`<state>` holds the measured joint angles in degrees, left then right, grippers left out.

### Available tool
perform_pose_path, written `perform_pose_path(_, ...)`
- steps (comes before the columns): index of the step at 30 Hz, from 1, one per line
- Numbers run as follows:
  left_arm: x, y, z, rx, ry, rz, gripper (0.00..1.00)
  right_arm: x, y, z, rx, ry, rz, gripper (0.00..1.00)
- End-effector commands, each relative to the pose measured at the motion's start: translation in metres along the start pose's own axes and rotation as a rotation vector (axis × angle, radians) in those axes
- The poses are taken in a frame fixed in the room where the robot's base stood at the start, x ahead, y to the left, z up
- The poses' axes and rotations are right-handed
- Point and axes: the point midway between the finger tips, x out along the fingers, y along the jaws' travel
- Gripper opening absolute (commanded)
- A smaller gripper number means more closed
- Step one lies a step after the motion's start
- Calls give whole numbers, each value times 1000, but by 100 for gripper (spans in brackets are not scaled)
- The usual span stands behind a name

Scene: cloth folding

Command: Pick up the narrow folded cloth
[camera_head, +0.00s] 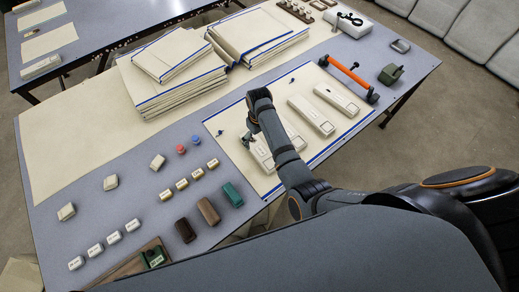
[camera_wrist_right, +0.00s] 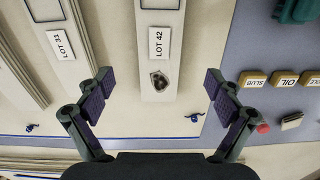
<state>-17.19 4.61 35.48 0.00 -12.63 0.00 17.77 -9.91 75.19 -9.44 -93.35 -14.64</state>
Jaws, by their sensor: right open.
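Several narrow folded cream cloths lie side by side on a cream mat (camera_head: 215,127) with blue edge lines. The nearest narrow folded cloth (camera_head: 262,158) is partly hidden by my right arm; others lie to its right (camera_head: 311,115) and (camera_head: 337,98). In the right wrist view, the cloth tagged LOT 42 (camera_wrist_right: 158,85) has a small dark mark near its end, and one tagged LOT 31 (camera_wrist_right: 62,45) lies to the left. My right gripper (camera_wrist_right: 158,94) is open and empty, its fingers on either side of the LOT 42 cloth's end. It also shows in the head view (camera_head: 248,139). My left gripper is out of view.
Stacks of large folded cloth (camera_head: 172,80) stand at the back. An orange-handled bar (camera_head: 350,71) lies to the right. Small labelled blocks (camera_head: 182,184) and brown and green pieces (camera_head: 208,211) sit left of the mat. Bare grey table (camera_head: 130,180) shows between the small items.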

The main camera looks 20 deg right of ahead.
Motion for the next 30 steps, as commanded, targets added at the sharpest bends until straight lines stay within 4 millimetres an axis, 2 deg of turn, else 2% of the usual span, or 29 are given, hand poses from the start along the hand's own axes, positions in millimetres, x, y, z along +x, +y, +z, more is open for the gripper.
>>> perform_pose_path(3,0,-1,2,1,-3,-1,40,16,1,0,1,0,1,92)
perform_pose_path(10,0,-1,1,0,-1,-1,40,28,1,0,1,0,1,92)
perform_pose_path(15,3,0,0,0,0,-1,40,58,1,0,1,0,0,92)
perform_pose_path(18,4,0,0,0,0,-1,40,70,1,0,1,1,0,92)
perform_pose_path(26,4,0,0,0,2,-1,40,73,1,0,2,3,1,92)
perform_pose_path(30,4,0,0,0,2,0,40,73,1,0,2,3,1,73)
